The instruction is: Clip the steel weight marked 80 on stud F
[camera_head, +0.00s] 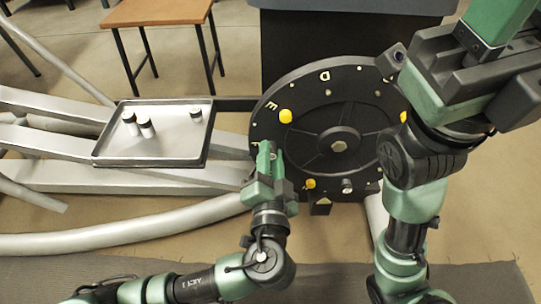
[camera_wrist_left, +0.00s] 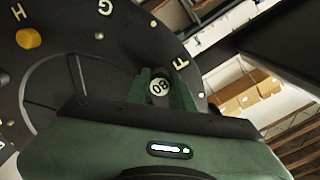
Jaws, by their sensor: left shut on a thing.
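The steel weight marked 80 (camera_wrist_left: 159,87) is a small cylinder with a pale round face, seen between the fingertips in the left wrist view. My left gripper (camera_head: 267,150) is shut on it at the left edge of the black wheel (camera_head: 338,141). In the left wrist view, the letter F (camera_wrist_left: 181,63) is on the wheel rim just beyond the weight. Stud F itself is hidden behind the weight and fingers, so I cannot tell whether they touch. My right arm's end (camera_head: 465,75) fills the upper right; its fingertips are not clear.
A grey tray (camera_head: 104,153) left of the wheel holds three cylinders, one of them this one (camera_head: 196,114). Yellow knobs (camera_head: 285,116) and bare studs sit around the wheel. Silver frame tubes (camera_head: 120,238) run below the tray. A wooden table (camera_head: 157,11) stands behind.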

